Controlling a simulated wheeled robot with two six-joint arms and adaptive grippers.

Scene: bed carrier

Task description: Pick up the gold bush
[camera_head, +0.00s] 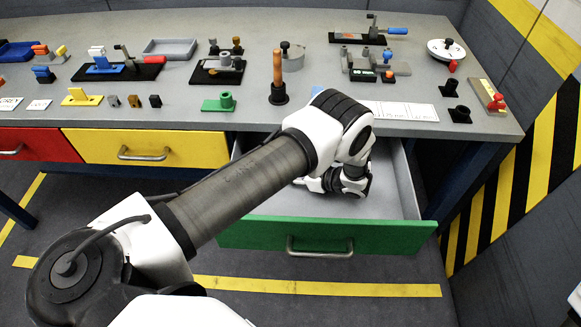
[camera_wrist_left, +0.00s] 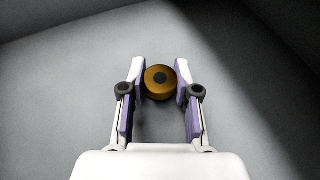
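In the head view my left gripper (camera_head: 312,184) reaches down into the open green drawer (camera_head: 325,236), and my arm hides the bush. My right gripper is not in view.
The grey table (camera_head: 360,78) above the drawer carries a wooden-handled tool (camera_head: 277,75), a green block (camera_head: 217,103), black holders and other parts. A yellow drawer (camera_head: 146,148) and a red drawer (camera_head: 35,145) are shut at the left. The drawer walls surround my gripper closely.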

